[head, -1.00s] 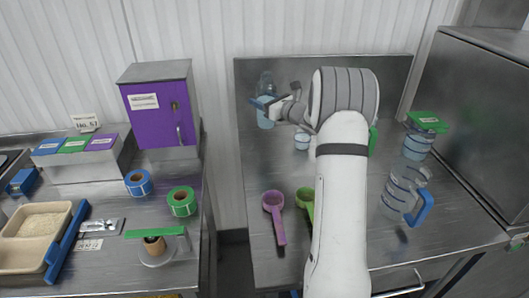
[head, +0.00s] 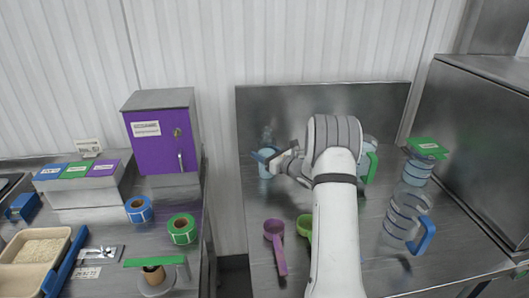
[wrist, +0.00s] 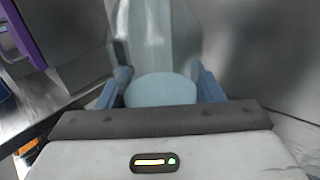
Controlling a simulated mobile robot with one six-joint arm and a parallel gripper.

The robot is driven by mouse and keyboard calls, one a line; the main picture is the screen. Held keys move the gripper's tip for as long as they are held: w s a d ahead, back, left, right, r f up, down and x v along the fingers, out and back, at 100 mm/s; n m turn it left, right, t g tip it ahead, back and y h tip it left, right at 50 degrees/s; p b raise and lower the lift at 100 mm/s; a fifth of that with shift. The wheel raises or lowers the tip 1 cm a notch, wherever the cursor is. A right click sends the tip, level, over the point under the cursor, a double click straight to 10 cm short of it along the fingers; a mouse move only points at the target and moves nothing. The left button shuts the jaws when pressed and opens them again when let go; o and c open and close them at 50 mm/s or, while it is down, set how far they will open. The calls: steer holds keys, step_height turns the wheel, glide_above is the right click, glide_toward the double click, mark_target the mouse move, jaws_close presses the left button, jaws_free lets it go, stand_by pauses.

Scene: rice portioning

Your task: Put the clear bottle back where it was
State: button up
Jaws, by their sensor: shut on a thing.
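The clear bottle (head: 266,170) with pale blue contents is at the back left of the right-hand steel table, upright, in front of the steel back panel. My gripper (head: 265,156) is shut on it, with its blue fingers on either side. In the wrist view, the bottle's clear upper part (wrist: 148,38) and pale blue lower part (wrist: 160,90) are between the fingers. I cannot tell whether its base touches the table.
A purple scoop (head: 275,240) and a green scoop (head: 305,226) lie in front. A clear jug with blue handle (head: 405,215) and a green-lidded container (head: 418,168) stand right. A green-handled jug (head: 370,165) is partly behind my arm. A purple cabinet (head: 162,135) stands left.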

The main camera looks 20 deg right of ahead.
steer(key=o, duration=1.3)
